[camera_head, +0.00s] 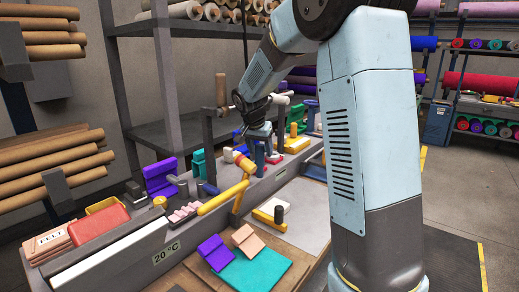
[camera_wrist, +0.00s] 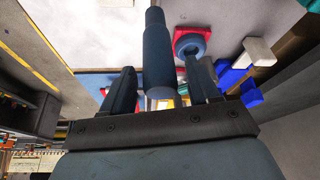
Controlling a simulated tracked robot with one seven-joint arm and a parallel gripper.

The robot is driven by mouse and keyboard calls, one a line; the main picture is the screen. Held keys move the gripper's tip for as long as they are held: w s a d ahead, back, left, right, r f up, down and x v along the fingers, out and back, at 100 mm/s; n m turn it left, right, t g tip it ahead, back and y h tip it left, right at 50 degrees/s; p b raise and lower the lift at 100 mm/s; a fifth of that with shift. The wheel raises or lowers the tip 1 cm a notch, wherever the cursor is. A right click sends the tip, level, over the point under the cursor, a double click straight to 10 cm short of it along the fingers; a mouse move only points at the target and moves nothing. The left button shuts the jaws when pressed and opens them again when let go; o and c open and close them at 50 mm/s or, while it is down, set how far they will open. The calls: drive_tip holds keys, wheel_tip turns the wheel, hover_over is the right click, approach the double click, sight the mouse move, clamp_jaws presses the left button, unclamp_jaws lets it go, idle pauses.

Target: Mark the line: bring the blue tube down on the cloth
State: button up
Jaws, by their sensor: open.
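The blue tube (camera_wrist: 157,50) is dark blue with a pale metallic end, and lies between my fingers in the wrist view. My gripper (camera_wrist: 165,72) is open, with a visible gap on each side of the tube. In the head view my gripper (camera_head: 257,134) is over the grey workbench, just above a dark blue upright cylinder (camera_head: 260,158), which looks like the same tube. A flat teal cloth (camera_head: 255,270) lies on a brown board at the front. Whether the tube touches anything beneath it is hidden.
A red block with a blue-grey ring (camera_wrist: 191,42) and a white block (camera_wrist: 258,51) are near my right finger. Purple (camera_head: 215,252) and peach blocks (camera_head: 249,240) sit at the cloth's edge; its middle is clear.

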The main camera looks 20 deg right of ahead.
drive_tip(key=shift+c, duration=0.2)
clamp_jaws()
drive_tip(key=shift+a, duration=0.15)
idle(0.3)
